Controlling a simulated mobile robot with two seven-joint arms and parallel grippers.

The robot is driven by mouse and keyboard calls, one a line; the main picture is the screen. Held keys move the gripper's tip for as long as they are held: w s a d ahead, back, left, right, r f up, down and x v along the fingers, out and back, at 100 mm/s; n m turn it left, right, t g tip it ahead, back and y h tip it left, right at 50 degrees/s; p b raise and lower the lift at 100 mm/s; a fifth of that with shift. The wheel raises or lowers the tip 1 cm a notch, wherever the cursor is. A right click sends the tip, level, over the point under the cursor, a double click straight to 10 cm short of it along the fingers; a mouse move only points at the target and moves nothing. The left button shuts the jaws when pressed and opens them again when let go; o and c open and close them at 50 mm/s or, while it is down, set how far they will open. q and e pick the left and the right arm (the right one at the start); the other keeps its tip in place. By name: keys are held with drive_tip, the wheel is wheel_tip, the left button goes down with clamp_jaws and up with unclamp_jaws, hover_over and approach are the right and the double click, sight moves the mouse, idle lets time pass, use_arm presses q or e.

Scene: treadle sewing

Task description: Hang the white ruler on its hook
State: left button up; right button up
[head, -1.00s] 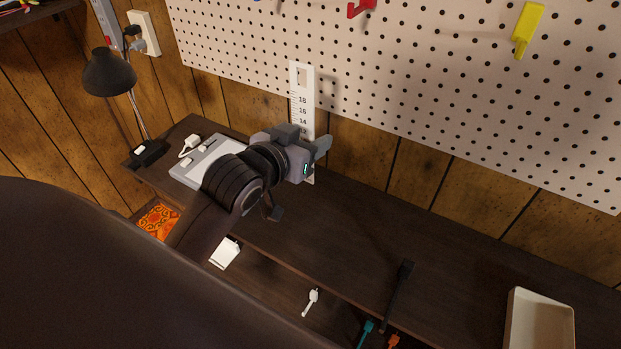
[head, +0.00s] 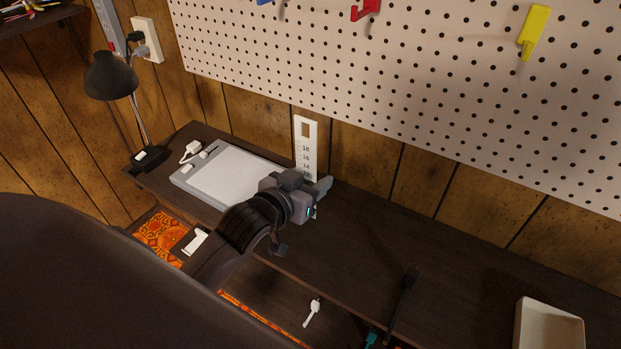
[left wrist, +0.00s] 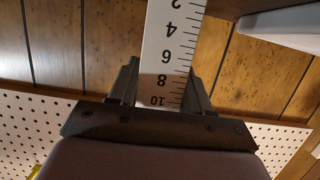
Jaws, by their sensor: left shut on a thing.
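The white ruler (head: 306,145) stands upright in the head view, with its slotted end up and its lower part hidden behind my left gripper. My left gripper (head: 318,192) is shut on the ruler, over the dark desk. In the left wrist view the ruler (left wrist: 172,50) runs between the two fingers (left wrist: 158,88), with its black numbers showing. On the pegboard there are a red hook (head: 366,9), a yellow hook (head: 533,32) and part of a blue one (head: 264,2) at the top edge. The ruler is below the pegboard's lower edge and apart from the hooks. My right gripper is not in view.
The pegboard (head: 420,90) covers the wall behind the desk (head: 370,235). A black lamp (head: 110,76) and a grey-white flat device (head: 235,172) are at the left. A pale tray (head: 548,325) sits at the right. The desk's middle is mostly clear.

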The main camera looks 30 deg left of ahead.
use_arm(q)
drive_tip(key=o, duration=1)
drive_tip(key=shift+o, duration=0.2)
drive_tip(key=shift+s+r, duration=0.15)
drive_tip(key=v, duration=1.1)
drive_tip(key=shift+s, duration=0.35)
drive_tip(key=shift+r, duration=0.15)
drive_tip(key=s+d+f+m+g, duration=0.2)
drive_tip(key=s+f+g, duration=0.9)
drive_tip(key=s+f, duration=0.3)
drive_tip(key=w+d+f+t+h+p, duration=0.1)
drive_tip(key=w+d+f+t, duration=0.1)
drive_tip(key=w+f+t, duration=0.4)
drive_tip(key=shift+w+d+f+t+h, duration=0.2)
drive_tip(key=shift+w+f+t+h, duration=0.25)
drive_tip(key=shift+f, duration=0.4)
